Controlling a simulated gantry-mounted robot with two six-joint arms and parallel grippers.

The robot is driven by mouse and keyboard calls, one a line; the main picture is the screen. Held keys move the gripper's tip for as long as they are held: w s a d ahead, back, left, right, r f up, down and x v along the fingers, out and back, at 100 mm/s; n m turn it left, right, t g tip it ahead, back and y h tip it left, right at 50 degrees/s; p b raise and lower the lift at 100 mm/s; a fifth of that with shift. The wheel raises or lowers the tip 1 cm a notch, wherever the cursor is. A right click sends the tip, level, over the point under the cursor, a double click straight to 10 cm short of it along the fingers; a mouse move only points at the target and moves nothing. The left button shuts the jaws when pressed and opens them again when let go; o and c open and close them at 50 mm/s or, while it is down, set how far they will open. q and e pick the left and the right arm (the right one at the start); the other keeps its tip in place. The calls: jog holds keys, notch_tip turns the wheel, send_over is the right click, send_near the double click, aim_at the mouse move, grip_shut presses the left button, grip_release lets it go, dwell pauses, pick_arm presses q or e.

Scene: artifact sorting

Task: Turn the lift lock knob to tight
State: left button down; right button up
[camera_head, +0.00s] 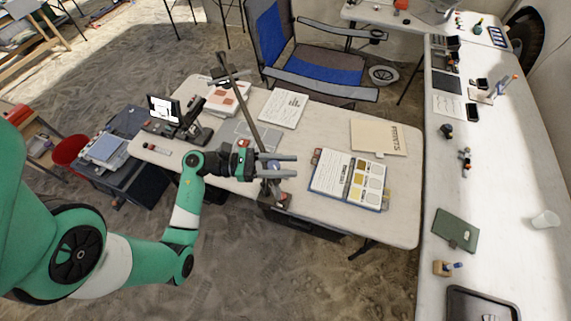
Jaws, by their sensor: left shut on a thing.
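A stand with a slanted dark post (241,100) rises from the near edge of the middle table. My right gripper is not in view.
An open binder (320,181) with colour samples and a folder (379,136) lie right of the gripper. Papers (283,108) and a small screen device (165,109) are behind and left. A blue chair (320,70) stands behind the table. A long white table (500,190) runs along the right.

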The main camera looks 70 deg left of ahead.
pick_arm(q)
jog(key=shift+c, duration=2.2)
grip_release()
jog(key=b+v, duration=0.2)
jog(key=v, duration=0.9)
jog(key=shift+s+a, duration=0.15)
jog(key=shift+s, duration=0.15)
